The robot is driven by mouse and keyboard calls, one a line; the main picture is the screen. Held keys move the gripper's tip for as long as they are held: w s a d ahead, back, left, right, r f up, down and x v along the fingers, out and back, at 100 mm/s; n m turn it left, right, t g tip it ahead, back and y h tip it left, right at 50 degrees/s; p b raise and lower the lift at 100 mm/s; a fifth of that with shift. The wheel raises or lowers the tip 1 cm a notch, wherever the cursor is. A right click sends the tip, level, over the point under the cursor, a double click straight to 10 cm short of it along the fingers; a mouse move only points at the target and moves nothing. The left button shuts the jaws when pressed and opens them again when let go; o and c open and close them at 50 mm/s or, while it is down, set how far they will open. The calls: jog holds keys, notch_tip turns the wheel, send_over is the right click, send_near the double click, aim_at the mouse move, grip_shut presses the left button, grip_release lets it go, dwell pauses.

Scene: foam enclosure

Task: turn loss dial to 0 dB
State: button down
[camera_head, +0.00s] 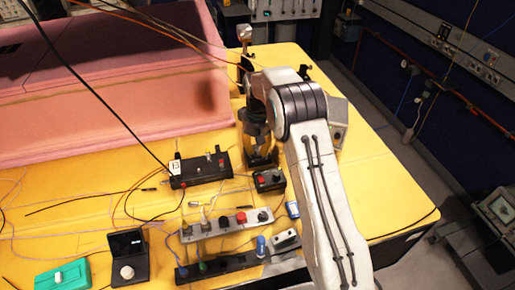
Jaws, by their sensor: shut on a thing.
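My white arm reaches in from the bottom right, and my gripper (259,150) points down at the middle of the yellow table. It is shut on the top of a small black box (262,161). The fingers hide what they grip, most likely the knob of this box. I cannot read any dial marking or setting at this size, so I cannot tell which device carries the loss dial.
A black box with connectors (199,171) stands left of my gripper, and a small box with a red button (269,180) stands just in front. Connector strips (228,223), a black device (128,256) and a green box (64,275) lie nearer. Cables cross the left. Pink foam (110,105) stands behind.

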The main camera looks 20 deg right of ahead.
aim_at(257, 148)
jog(key=shift+s+f, duration=0.1)
jog(key=c, duration=1)
grip_release()
jog(key=shift+r, duration=0.2)
notch_tip(257, 148, up, 12)
jog(key=shift+f, duration=0.15)
